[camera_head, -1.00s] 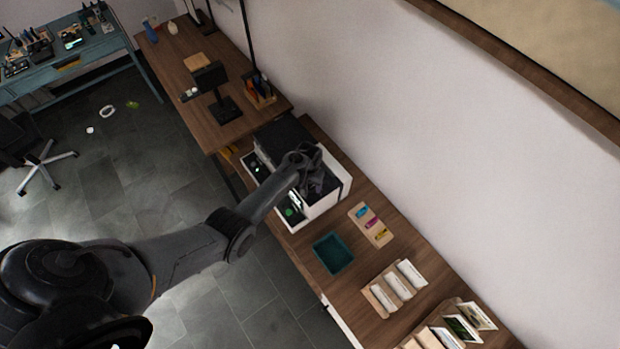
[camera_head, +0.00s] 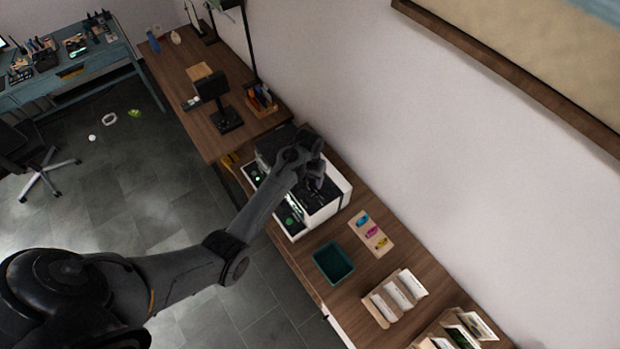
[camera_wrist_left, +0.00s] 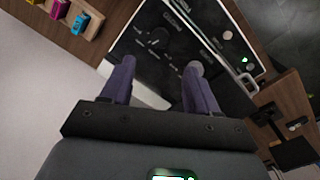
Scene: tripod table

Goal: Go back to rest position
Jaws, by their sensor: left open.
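My left gripper (camera_head: 317,181) is above the black-and-white machine (camera_head: 335,205) on the long wooden table. In the left wrist view, its two purple-grey fingers (camera_wrist_left: 158,75) are spread apart with nothing between them. The machine's dark top panel (camera_wrist_left: 165,40) lies beyond the fingertips. My left arm covers part of the machine in the head view. My right gripper does not show in either view.
A teal tray (camera_head: 351,268), a wooden board with coloured pieces (camera_head: 358,239) and a rack of white boxes (camera_head: 380,309) stand on the table. A black stand (camera_head: 213,90) is farther back. The white wall (camera_head: 400,130) runs along the table.

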